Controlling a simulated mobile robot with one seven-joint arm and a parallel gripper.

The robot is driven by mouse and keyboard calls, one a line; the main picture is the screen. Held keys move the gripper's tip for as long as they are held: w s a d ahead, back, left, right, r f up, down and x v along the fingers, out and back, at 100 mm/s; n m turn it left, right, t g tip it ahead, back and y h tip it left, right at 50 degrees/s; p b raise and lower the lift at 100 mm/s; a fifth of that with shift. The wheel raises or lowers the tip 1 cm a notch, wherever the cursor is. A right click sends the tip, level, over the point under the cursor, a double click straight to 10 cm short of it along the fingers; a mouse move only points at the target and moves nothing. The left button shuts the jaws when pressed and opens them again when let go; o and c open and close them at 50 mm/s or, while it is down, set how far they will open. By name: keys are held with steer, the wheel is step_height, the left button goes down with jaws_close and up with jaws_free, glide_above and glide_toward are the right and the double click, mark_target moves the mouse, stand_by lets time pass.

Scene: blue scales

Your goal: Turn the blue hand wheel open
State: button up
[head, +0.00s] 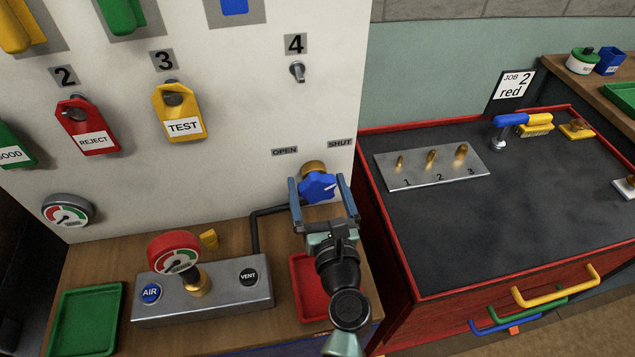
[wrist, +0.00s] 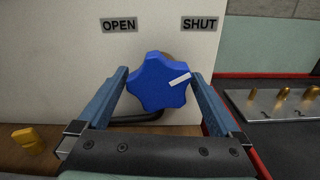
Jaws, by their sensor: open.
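The blue hand wheel (head: 318,187) is mounted on a brass stem low on the white panel, below the OPEN (head: 284,152) and SHUT (head: 340,143) labels. In the wrist view the wheel (wrist: 160,84) is star-shaped with rounded lobes. A white mark (wrist: 180,79) on it points to the right, slightly up, on the SHUT side. My gripper (head: 322,190) is open, with one blue finger on each side of the wheel. The fingers also flank it in the wrist view (wrist: 160,90). I cannot tell whether they touch it.
A grey box (head: 222,302) with AIR and VENT buttons and a red gauge (head: 174,254) stands left of my arm. A red tray (head: 305,290) lies beneath my gripper. A dark pipe (head: 254,230) runs to the wheel. A red-edged workbench (head: 440,240) stands close on the right.

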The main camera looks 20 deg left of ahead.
steer(key=shift+w+a, duration=0.25)
steer(key=shift+w, duration=0.05)
steer(key=shift+c, duration=0.3)
steer(key=c, duration=1.1)
steer(key=shift+c, duration=0.2)
